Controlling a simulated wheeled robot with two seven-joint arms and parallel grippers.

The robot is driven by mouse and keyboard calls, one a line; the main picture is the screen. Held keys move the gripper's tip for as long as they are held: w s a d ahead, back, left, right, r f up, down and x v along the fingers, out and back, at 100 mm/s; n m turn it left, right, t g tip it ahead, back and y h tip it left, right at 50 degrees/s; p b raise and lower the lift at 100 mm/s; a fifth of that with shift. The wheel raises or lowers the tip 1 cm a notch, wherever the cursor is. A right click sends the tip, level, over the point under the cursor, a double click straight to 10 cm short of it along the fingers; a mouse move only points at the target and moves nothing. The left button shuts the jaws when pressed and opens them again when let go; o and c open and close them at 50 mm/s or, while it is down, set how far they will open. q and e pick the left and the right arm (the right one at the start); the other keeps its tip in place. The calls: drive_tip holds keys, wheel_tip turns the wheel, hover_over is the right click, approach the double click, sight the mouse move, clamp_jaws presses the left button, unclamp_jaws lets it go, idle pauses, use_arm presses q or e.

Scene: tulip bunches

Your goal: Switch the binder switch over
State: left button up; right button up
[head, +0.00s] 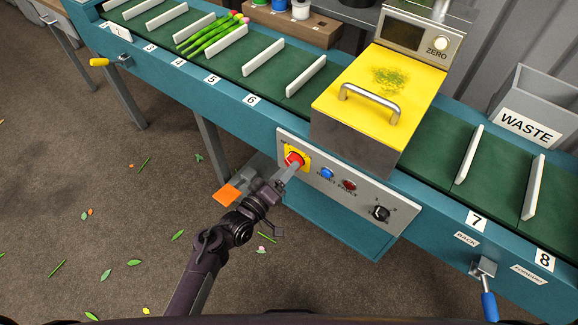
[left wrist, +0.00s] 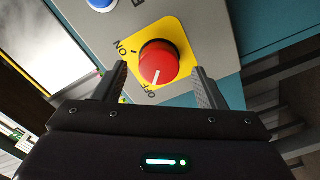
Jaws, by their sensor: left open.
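The binder switch is a red round knob (head: 293,158) on a yellow plate, at the left end of a grey control panel (head: 345,186). In the left wrist view the red knob (left wrist: 166,58) carries a white mark that points toward the OFF lettering; ON is lettered on the other side of the plate (left wrist: 181,28). My left gripper (head: 287,172) is open in front of the knob. In the left wrist view its fingertips (left wrist: 159,70) stand on either side of the knob's near part, with visible gaps. My right gripper is not in view.
The panel also has a blue button (head: 327,173), a red button (head: 349,185) and a black dial (head: 381,213). A yellow-lidded machine (head: 355,112) sits above it on the green conveyor. Tulips (head: 212,36) lie at the upper left. An orange flat piece (head: 228,194) is below my gripper.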

use_arm(q)
drive_tip(key=v, duration=0.5)
drive_tip(key=shift+s+a, duration=0.1)
drive_tip(key=shift+s, duration=0.1)
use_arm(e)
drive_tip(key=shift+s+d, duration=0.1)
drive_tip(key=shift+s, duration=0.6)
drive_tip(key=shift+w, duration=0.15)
